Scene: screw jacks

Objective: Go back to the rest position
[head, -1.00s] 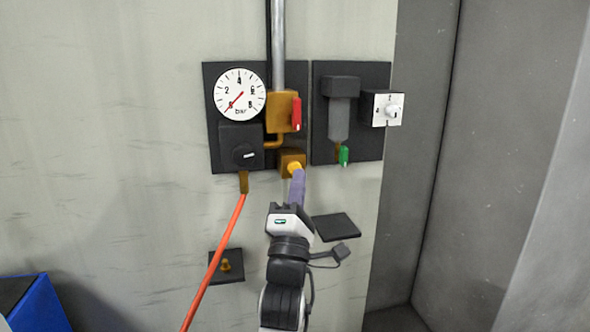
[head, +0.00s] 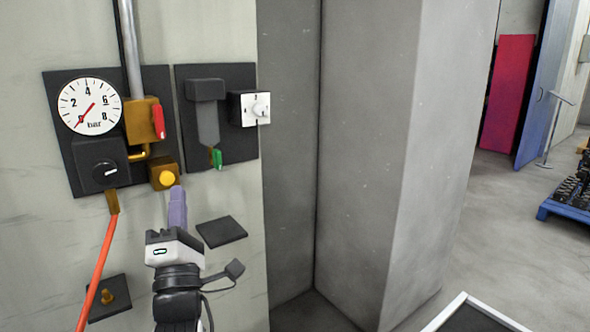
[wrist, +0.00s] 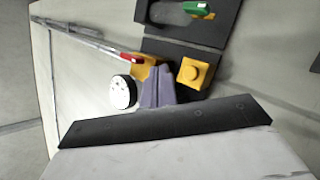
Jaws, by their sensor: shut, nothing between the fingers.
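My gripper (head: 177,192) points up at the wall in the head view. Its purple fingers are shut with nothing between them. The fingertips show just below a round yellow knob (head: 167,178) on a brown-yellow block. In the wrist view my gripper (wrist: 158,72) is beside the yellow block (wrist: 197,73), apart from it in the picture. The depth gap to the wall is hard to judge.
The wall panel carries a gauge (head: 89,106), a red lever (head: 158,122), a black regulator (head: 100,167) and a green lever (head: 217,158). An orange hose (head: 98,262) hangs below. A grey pillar (head: 385,150) stands right of it. Open floor (head: 465,220) lies further right.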

